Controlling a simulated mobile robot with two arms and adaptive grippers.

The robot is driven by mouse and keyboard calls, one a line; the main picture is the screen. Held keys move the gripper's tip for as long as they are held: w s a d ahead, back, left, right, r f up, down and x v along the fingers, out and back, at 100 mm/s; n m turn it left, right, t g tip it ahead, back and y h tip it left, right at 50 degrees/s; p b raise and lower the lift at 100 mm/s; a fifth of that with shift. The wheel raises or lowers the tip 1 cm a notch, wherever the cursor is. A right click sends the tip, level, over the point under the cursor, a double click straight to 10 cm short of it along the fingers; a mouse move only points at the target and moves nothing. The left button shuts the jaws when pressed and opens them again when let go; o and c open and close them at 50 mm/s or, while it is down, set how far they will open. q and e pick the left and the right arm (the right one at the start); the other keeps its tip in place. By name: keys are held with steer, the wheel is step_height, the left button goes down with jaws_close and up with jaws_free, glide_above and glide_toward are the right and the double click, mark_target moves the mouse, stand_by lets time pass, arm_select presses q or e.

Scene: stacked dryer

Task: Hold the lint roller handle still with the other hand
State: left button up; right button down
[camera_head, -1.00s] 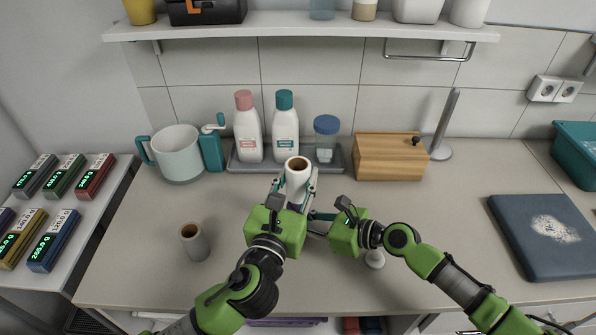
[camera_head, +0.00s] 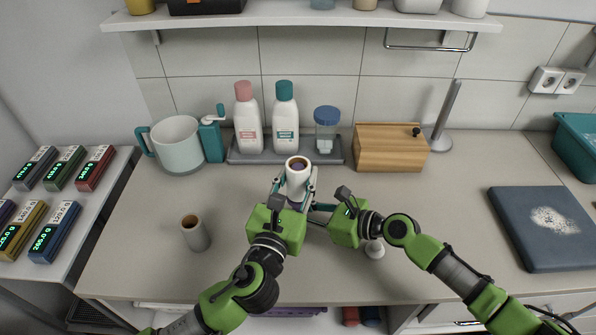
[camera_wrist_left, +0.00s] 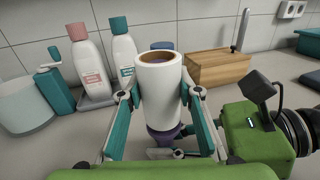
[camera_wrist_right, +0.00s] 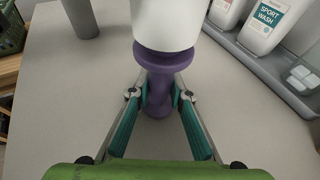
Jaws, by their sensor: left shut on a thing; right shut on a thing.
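The lint roller stands upright, with a white roll (camera_head: 297,176) over a purple handle (camera_wrist_right: 160,80). Purple shows inside the brown core at the roll's top. My left gripper (camera_wrist_left: 160,95) is shut on the white roll, one finger on each side; the roll also shows in the left wrist view (camera_wrist_left: 160,80). My right gripper (camera_wrist_right: 160,92) is shut on the narrow part of the purple handle, just below the roll (camera_wrist_right: 167,22). In the head view the handle is mostly hidden behind my grippers.
A grey roll with a brown core (camera_head: 195,234) stands at left. Behind are a jug (camera_head: 178,148), a grey tray (camera_head: 243,156) with bottles and a jar, and a wooden box (camera_head: 388,150). A small white object (camera_head: 374,249) sits close by my right arm. A dark board (camera_head: 550,230) lies at right.

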arm_select(q)
steer(key=shift+f, duration=0.25)
steer(key=o, duration=1.1)
steer(key=shift+o, duration=0.2)
steer(key=v, duration=1.2)
